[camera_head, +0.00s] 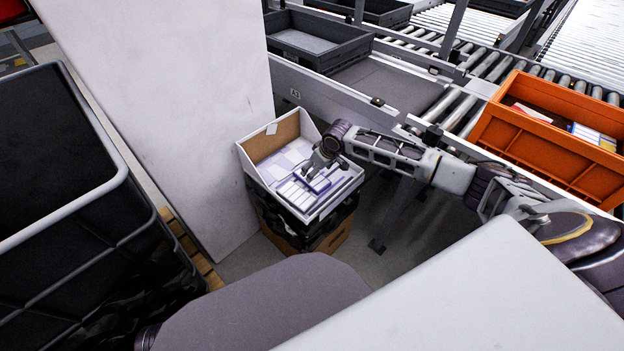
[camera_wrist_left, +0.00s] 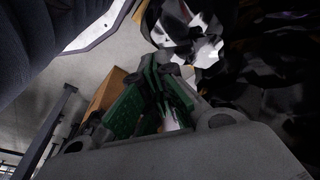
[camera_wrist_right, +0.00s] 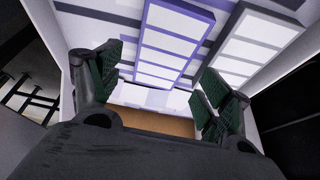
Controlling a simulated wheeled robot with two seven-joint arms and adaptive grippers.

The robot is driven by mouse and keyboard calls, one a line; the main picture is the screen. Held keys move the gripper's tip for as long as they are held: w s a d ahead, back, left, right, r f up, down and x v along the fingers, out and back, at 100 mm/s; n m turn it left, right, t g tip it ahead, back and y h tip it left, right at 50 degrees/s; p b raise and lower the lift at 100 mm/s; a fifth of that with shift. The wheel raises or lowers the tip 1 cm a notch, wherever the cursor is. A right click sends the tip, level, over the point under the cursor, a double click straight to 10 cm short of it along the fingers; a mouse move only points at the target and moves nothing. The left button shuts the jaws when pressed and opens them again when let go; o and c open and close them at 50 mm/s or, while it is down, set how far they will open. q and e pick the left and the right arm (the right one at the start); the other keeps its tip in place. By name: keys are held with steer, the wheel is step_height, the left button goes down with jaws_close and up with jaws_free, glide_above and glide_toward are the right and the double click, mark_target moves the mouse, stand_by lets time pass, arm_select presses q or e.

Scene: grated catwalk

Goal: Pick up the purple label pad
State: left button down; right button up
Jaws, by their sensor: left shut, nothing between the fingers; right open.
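The purple label pad (camera_head: 319,184) lies in an open white bin (camera_head: 250,166), among pale pads. In the right wrist view the purple-edged pad (camera_wrist_right: 172,42) shows white label panels and lies beyond the fingertips. My right gripper (camera_wrist_right: 160,88) is open, with the pad's near end in line with the gap between its fingers; I cannot tell whether they touch it. In the head view my right gripper (camera_head: 322,172) is over the bin and hides part of the pad. My left gripper (camera_wrist_left: 162,92) is shut and empty, low beside dark, crumpled material; it is not seen in the head view.
A grey-edged pad (camera_wrist_right: 255,45) lies close to the right of the purple one in the right wrist view. A white panel (camera_head: 170,90) stands left of the bin. A roller conveyor with an orange crate (camera_head: 545,145) is at right. A black container (camera_head: 60,200) stands at left.

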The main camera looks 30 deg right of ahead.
steer(key=shift+w+a+f, duration=0.1)
steer(key=shift+w+f, duration=0.05)
steer(key=shift+f, duration=0.35)
steer(key=shift+b+x, duration=0.8)
steer(key=shift+x, duration=0.4)
steer(key=shift+w+a+f, duration=0.1)
steer(key=shift+a+f, duration=0.05)
steer(key=shift+f, duration=0.5)
steer(key=shift+f+b, duration=0.2)
steer(key=shift+b, duration=0.1)
arm_select(q)
steer(key=r, duration=0.3)
steer(key=shift+d+r+t, duration=0.15)
steer(key=shift+d+t, duration=0.15)
steer(key=shift+t, duration=0.1)
steer(key=shift+w, duration=0.2)
arm_select(e)
steer(key=c, duration=0.7)
steer(key=shift+c, duration=0.8)
steer(key=shift+r, duration=0.1)
